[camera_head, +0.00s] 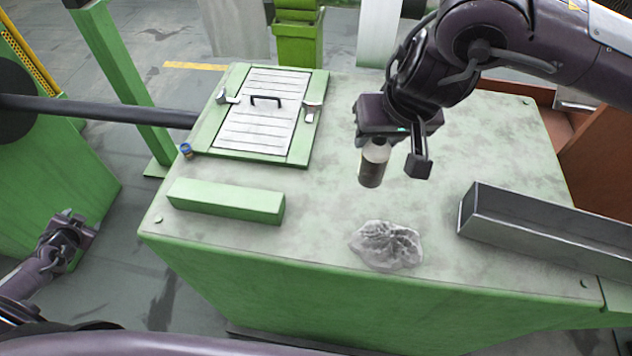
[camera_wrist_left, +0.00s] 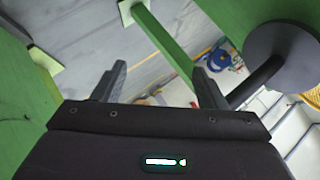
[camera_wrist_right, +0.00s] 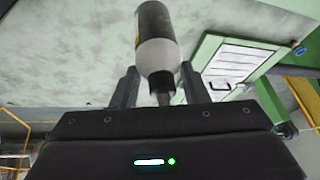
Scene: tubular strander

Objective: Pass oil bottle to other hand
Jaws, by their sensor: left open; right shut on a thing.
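The oil bottle (camera_head: 374,164) is a small grey bottle with a darker lower part. My right gripper (camera_head: 396,158) is shut on it above the green machine top, at the middle right of the head view. In the right wrist view the bottle (camera_wrist_right: 156,45) stands out between the fingers (camera_wrist_right: 158,88), its narrow end toward the palm. My left gripper (camera_head: 72,226) is at the far left of the head view, beside the machine and away from the bottle. In the left wrist view its fingers (camera_wrist_left: 160,85) are wide apart with nothing between them.
A crumpled clear-grey rag or sheet (camera_head: 387,245) lies on the top near the front. The centre of the top is clear.

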